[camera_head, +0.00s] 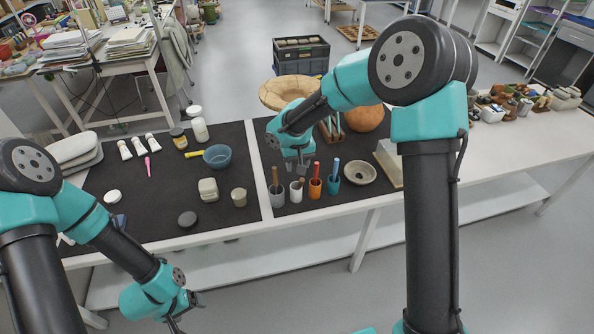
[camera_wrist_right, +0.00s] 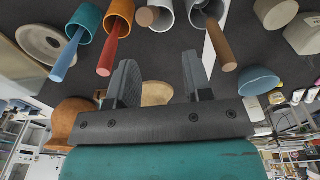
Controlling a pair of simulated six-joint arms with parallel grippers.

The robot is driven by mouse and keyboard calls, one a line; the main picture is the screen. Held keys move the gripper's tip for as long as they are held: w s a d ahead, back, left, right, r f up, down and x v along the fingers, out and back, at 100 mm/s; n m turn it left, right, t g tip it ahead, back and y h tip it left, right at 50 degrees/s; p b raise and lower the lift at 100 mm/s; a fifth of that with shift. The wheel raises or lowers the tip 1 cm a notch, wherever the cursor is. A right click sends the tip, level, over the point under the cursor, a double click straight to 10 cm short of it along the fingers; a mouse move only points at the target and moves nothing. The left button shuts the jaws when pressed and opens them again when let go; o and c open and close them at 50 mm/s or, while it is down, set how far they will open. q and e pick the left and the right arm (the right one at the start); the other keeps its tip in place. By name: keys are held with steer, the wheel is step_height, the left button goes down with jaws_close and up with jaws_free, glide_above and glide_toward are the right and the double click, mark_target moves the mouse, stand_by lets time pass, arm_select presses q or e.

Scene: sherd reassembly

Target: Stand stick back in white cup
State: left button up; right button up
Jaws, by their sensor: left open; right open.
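The white cup (camera_head: 296,194) stands on the dark mat between a grey cup (camera_head: 277,198) and an orange cup (camera_head: 315,192). A short brown stick (camera_head: 300,183) stands in the white cup, leaning; its round end (camera_wrist_right: 147,17) shows at the cup's rim in the right wrist view. My right gripper (camera_head: 298,170) is open and empty, just behind and above the cups. In the right wrist view its spread fingers (camera_wrist_right: 159,75) have nothing between them. My left gripper (camera_head: 188,312) is open, low in front of the table, away from the cups.
The grey cup holds a brown stick (camera_wrist_right: 222,48), the orange cup a red-orange stick (camera_wrist_right: 109,54), and the teal cup (camera_head: 333,187) a blue stick (camera_wrist_right: 66,58). A stone-coloured ring dish (camera_head: 359,173) lies right of them. A blue bowl (camera_head: 217,157) and jars stand left.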

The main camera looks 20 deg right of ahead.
step_height(320, 180, up, 12)
steer(key=s, duration=0.1)
steer(key=shift+r, duration=0.25)
stand_by(1.0)
